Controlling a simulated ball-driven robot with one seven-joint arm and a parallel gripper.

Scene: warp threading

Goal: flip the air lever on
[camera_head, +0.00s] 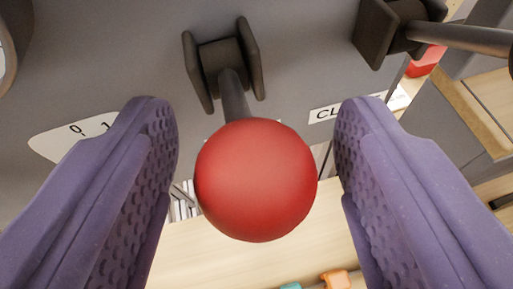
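The lever's red ball knob (256,180) is in the middle of the view, on a dark shaft that runs up to a black bracket (222,65) on the grey panel (120,60). My gripper (250,135) is open, with one purple finger on each side of the knob. A white plate marked 0 and 1 (75,137) is on the panel to the left, partly hidden by the left finger.
A second lever bracket (385,28) with a dark rod (460,38) is at the upper right. A label starting "CL" (330,113) is partly hidden by the right finger. A light wooden surface (240,265) lies below, with an orange piece (336,279) on it.

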